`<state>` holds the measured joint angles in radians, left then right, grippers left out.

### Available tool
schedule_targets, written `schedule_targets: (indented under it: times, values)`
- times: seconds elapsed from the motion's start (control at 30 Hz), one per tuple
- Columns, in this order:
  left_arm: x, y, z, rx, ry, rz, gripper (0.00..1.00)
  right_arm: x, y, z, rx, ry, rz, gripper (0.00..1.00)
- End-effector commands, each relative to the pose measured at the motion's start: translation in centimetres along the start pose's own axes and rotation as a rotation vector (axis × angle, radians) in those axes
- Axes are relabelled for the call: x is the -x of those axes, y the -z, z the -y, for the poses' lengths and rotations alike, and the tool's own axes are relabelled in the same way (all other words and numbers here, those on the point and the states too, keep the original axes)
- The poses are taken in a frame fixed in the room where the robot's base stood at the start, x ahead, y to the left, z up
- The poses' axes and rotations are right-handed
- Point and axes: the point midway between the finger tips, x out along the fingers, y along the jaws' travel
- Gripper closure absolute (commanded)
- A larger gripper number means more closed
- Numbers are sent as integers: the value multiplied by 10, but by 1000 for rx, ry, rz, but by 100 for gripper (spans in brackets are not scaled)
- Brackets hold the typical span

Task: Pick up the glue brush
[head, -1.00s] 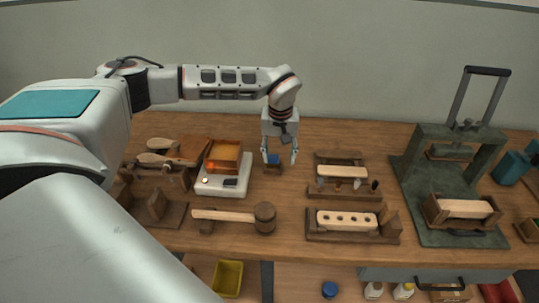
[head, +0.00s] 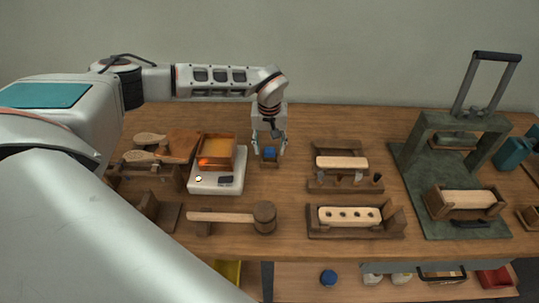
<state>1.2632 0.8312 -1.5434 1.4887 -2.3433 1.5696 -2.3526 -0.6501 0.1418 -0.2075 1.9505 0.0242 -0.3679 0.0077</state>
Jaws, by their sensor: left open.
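A small blue-topped item (head: 269,152) stands in a small wooden block (head: 270,162) near the back middle of the bench; I cannot tell for sure that it is the glue brush. My left gripper (head: 269,150) points down over it, open, with one finger to each side of the blue top. Whether the fingers touch it is too small to tell. No other clear brush for glue shows. My right gripper is not in view.
A white device with an orange-lit box (head: 217,180) stands left of the gripper. A wooden mallet (head: 264,217) lies in front. Wooden racks (head: 345,183) stand right, and a green press (head: 460,140) farther right. The bench between gripper and racks is clear.

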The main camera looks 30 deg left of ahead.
Motion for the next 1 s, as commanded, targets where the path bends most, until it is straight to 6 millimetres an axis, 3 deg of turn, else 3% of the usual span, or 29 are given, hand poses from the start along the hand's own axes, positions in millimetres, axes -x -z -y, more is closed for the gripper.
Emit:
schedule_targets:
  times: [0.2,0.43,0.6,1.0]
  values:
    - [-22,0,0,0,0,0,53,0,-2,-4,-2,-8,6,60]
    - [-23,0,0,0,0,-1,53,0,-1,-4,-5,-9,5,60]
    - [-23,0,0,0,0,-1,93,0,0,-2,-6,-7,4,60]
    - [-20,1,0,0,-1,-2,93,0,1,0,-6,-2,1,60]
